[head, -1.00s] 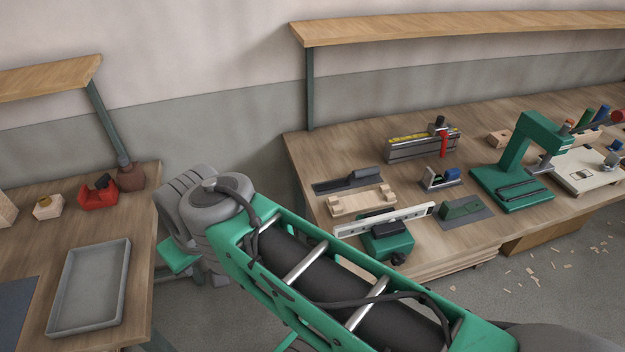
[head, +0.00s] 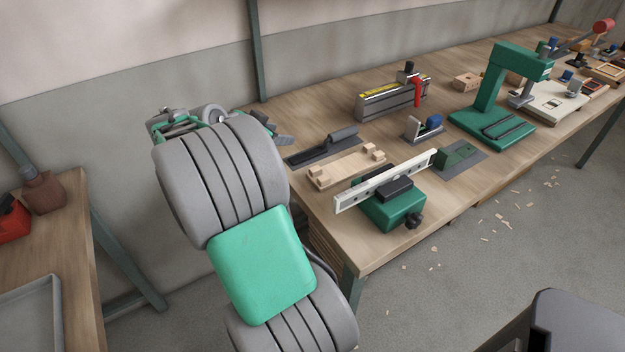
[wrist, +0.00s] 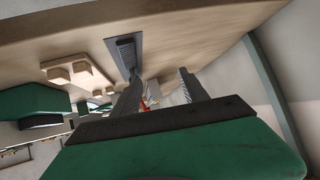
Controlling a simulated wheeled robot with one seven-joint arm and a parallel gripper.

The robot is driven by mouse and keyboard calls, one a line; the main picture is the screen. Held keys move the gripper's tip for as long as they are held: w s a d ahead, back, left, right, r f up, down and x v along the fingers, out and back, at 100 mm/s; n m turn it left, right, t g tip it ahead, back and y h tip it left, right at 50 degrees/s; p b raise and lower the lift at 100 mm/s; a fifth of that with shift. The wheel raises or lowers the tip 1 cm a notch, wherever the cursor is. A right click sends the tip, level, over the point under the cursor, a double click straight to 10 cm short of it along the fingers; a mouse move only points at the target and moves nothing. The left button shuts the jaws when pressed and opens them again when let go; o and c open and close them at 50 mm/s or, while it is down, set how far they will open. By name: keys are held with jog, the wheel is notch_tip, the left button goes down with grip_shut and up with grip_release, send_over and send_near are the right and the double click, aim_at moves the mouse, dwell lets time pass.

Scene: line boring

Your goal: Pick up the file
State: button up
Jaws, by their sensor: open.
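The file, with its thick dark grey handle (head: 343,136), lies on a flat dark mat (head: 304,158) near the left end of the right-hand bench.
A wooden holder (head: 345,171) lies in front of the mat. Nearby are a green vise-like block (head: 392,210) bearing a pale straight bar (head: 385,182), a grey rail fixture (head: 385,102) behind, and a green press (head: 487,100). A left bench (head: 80,250) stands across a gap.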

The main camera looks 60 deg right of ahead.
aim_at(330, 137)
jog(key=s+d+f+m+g, duration=0.1)
jog(key=s+d, duration=0.1)
jog(key=s+d+f+m+g+h+b, duration=0.1)
jog(key=s+d+m, duration=0.1)
jog(key=s+d, duration=0.1)
jog(key=s+d+f+m+g, duration=0.1)
jog(key=s+d+f+g, duration=0.1)
jog(key=d, duration=0.1)
jog(key=shift+s+m+h, duration=0.15)
jog(key=shift+m+h, duration=0.15)
jog(key=shift+h, duration=0.1)
jog(key=x, duration=0.7)
jog(key=shift+s+a+r+p, duration=0.1)
jog(key=shift+s+r+p, duration=0.1)
jog(key=shift+p, duration=0.15)
jog(key=shift+a, duration=0.1)
grip_shut()
jog(key=shift+w, duration=0.1)
